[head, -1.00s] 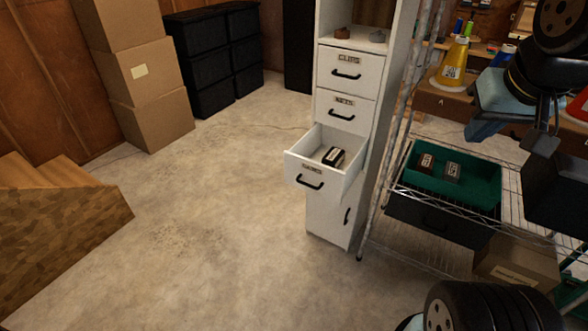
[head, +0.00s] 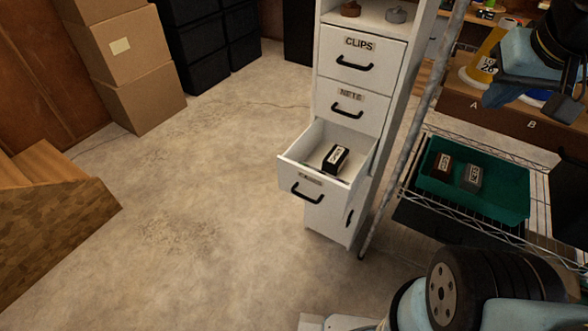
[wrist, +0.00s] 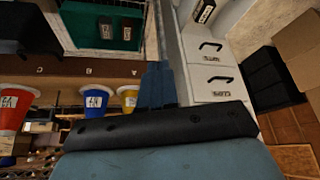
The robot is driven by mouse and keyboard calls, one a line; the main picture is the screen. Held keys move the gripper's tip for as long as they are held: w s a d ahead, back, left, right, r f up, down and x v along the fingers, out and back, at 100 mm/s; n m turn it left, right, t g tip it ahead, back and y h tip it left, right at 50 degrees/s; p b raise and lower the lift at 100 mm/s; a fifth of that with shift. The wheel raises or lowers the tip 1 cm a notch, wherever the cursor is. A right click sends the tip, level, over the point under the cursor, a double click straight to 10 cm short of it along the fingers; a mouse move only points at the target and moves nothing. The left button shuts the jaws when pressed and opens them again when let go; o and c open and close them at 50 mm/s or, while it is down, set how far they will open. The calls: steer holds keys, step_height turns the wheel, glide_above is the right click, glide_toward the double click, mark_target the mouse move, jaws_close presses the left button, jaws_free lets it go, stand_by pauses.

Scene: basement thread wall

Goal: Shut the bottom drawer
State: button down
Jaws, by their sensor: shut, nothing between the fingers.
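The bottom drawer (head: 322,208) is white with a black bar handle and stands pulled out of the tall white cabinet (head: 390,95). A small dark box with a white label (head: 335,159) lies inside it. In the wrist view, which is upside down, the labelled box (wrist: 203,11) shows at the top edge. My gripper (head: 493,99) is at the upper right of the head view, to the right of the cabinet and apart from the drawer. Its blue fingers (wrist: 155,84) are together and empty in the wrist view.
Drawers labelled CLIPS (head: 358,62) and NETS (head: 347,107) above are shut. A wire rack with a green tray (head: 437,193) stands right of the cabinet. Cardboard boxes (head: 130,55) and black bins (head: 205,55) stand at back left. The floor before the drawer is clear.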

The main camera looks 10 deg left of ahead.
mark_target(291, 183)
steer(key=shift+d, duration=0.15)
steer(key=w+a+f+n+g+h, duration=0.1)
steer(key=w+a+f+n+g, duration=0.3)
steer(key=w+a+f+n, duration=0.35)
steer(key=w+a+f+n+g+h, duration=0.1)
steer(key=w+a+f+n+h, duration=0.45)
steer(key=a+f, duration=0.7)
steer(key=s+a+f+n+t, duration=0.45)
steer(key=a+f+n, duration=0.2)
steer(key=f, duration=0.25)
steer(key=s+a+f+n+t, duration=0.3)
steer(key=a+f+n+t, duration=0.3)
steer(key=a+f, duration=0.25)
steer(key=s+a+f+n+t, duration=0.3)
steer(key=a+f+n+t, duration=0.3)
steer(key=f, duration=0.4)
steer(key=shift+g+h, duration=0.25)
steer(key=x, duration=1.3)
steer(key=shift+w+f, duration=0.15)
steer(key=shift+w, duration=0.05)
